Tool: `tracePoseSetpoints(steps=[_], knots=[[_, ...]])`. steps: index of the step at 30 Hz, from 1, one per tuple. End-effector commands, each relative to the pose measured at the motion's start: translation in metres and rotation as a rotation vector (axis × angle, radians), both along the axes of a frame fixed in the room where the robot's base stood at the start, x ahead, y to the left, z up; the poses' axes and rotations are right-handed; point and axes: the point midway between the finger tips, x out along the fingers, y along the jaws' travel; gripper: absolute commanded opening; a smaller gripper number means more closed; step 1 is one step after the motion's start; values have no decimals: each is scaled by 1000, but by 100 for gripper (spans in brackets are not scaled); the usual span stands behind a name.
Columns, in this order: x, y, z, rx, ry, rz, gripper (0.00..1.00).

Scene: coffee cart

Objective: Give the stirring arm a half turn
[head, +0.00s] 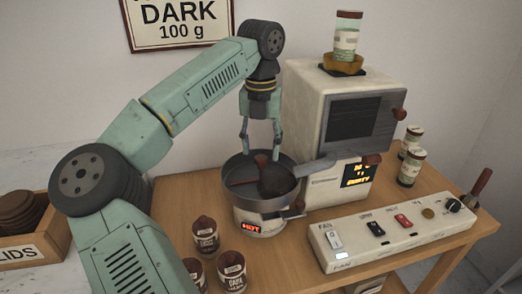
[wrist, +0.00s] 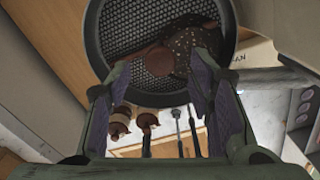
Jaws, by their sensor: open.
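A round dark pan (head: 232,192) with a mesh floor sits on a white base whose display reads HOT. In it is the stirring arm (head: 242,183), a reddish-brown bar with an upright knob (head: 261,159) near the pan's middle. The pan (wrist: 113,88) fills the top of the wrist view, with the round knob (wrist: 160,60) between the fingers. My gripper (head: 261,142) is open and points down over the pan, its fingertips just above the knob and apart from it. A dark rounded mass (head: 277,182) lies on the pan's right side; I cannot tell what it is.
A cream machine (head: 305,100) stands behind right, its chute reaching the pan; a jar (head: 346,40) sits on top. A switch panel (head: 385,235) is at front right. Brown canisters (head: 205,236) stand front left of the pan, and a lids crate (head: 25,245) at far left.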

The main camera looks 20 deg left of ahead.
Motion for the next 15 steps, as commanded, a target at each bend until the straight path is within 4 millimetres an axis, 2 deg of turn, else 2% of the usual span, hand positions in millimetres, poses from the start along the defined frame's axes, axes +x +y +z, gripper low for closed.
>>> tracePoseSetpoints(steps=[6, 15], knots=[[0, 0, -21, -1, 0, 0, 48], [0, 0, -24, 0, 0, -1, 48]])
